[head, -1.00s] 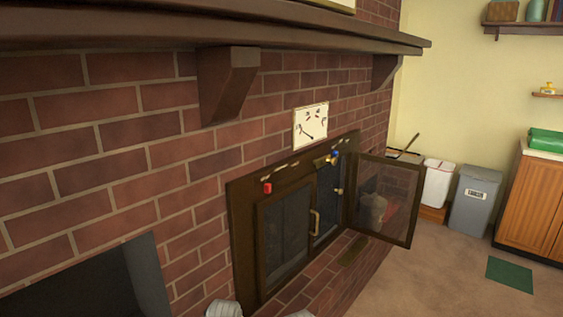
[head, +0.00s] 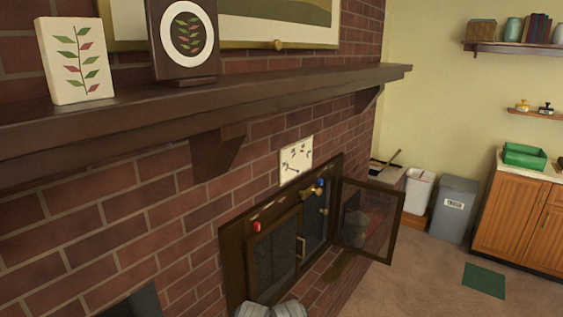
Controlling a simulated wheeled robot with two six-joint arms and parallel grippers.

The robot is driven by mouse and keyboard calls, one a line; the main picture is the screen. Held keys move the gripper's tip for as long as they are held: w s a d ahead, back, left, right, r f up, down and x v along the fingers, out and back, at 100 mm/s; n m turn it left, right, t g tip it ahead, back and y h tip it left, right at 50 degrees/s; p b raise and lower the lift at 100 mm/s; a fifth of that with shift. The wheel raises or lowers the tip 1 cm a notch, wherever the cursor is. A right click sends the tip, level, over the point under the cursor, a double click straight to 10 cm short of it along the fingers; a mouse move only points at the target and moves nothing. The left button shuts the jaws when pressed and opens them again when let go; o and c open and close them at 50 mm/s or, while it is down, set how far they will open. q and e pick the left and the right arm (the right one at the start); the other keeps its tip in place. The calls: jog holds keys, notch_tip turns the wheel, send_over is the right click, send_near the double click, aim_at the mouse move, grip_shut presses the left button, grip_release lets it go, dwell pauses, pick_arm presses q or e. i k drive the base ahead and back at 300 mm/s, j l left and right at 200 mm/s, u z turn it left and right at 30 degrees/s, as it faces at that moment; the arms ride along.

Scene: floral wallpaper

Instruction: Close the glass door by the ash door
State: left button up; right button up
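A dark-framed fireplace front (head: 233,240) is set in the brick wall. Its right glass door (head: 384,216) stands open, swung out to the right into the room. Its left glass door (head: 274,262) is shut and has a brass handle (head: 300,249). A small brass plate (head: 338,267), perhaps the ash door, lies on the brick hearth below the open door. Pale ridged rounded shapes (head: 285,310) at the bottom edge look like my own arm parts. No gripper fingers show in the head view.
The mantel shelf (head: 290,92) with a bracket (head: 217,150) juts out above the fireplace. A white bin (head: 417,190), a grey trash bin (head: 454,208) and a wooden cabinet (head: 508,212) stand at the right. The carpet (head: 420,285) in front is clear except for a green mat (head: 485,280).

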aim_at(396, 219)
jog(key=z, duration=0.75)
jog(key=i+z, duration=0.3)
jog(key=i, duration=0.2)
jog(key=i+z, duration=0.2)
jog(key=i, duration=0.7)
jog(key=i+z, duration=0.25)
jog(key=i, duration=0.6)
jog(key=i+z, duration=0.15)
jog(key=i, duration=0.45)
jog(key=i+j+z, duration=0.2)
jog(key=i, duration=0.45)
jog(key=i+j+z, duration=0.15)
jog(key=i, duration=0.45)
jog(key=i+l+z, duration=0.2)
jog(key=i+z, duration=0.2)
jog(key=i, duration=0.2)
jog(key=i+z, duration=0.4)
jog(key=i, duration=0.2)
jog(key=i+j+z, duration=0.15)
jog(key=i+z, duration=0.25)
jog(key=i, duration=0.2)
jog(key=i+u, duration=0.35)
jog(key=u, duration=3.95)
